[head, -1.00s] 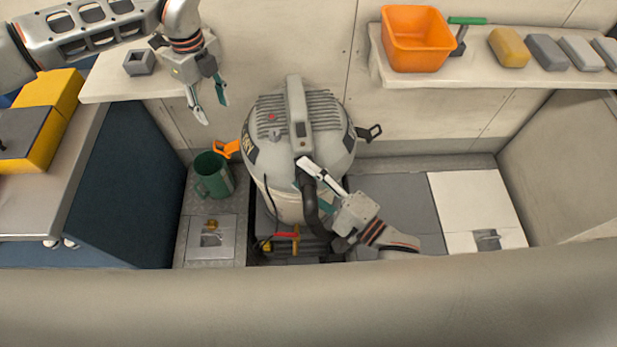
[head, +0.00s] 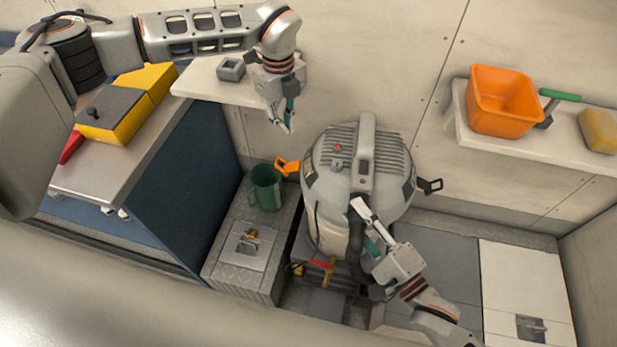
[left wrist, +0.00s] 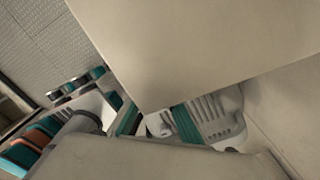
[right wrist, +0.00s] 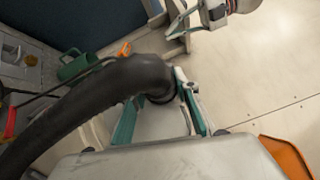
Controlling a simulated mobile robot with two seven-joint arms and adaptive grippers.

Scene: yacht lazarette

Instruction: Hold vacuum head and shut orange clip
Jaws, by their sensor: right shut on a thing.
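The vacuum stands in the middle of the head view, with its grey ribbed vacuum head (head: 345,155) on a pale drum. The orange clip (head: 286,166) sticks out from its left side, swung away from the body; it also shows in the right wrist view (right wrist: 125,48). My left gripper (head: 285,122) is above the clip, apart from it, below the shelf edge. Its fingers look parted and empty in the left wrist view (left wrist: 155,122). My right gripper (head: 366,225) is shut on the front of the vacuum head beside the black hose (right wrist: 110,85), which partly hides the grip.
A shelf with a grey block (head: 231,69) lies close to my left gripper. A green mug (head: 265,188) stands below the clip. A black clip (head: 430,186) sticks out right. An orange bin (head: 503,102) sits on the right shelf. Yellow boxes (head: 115,112) stand on the left counter.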

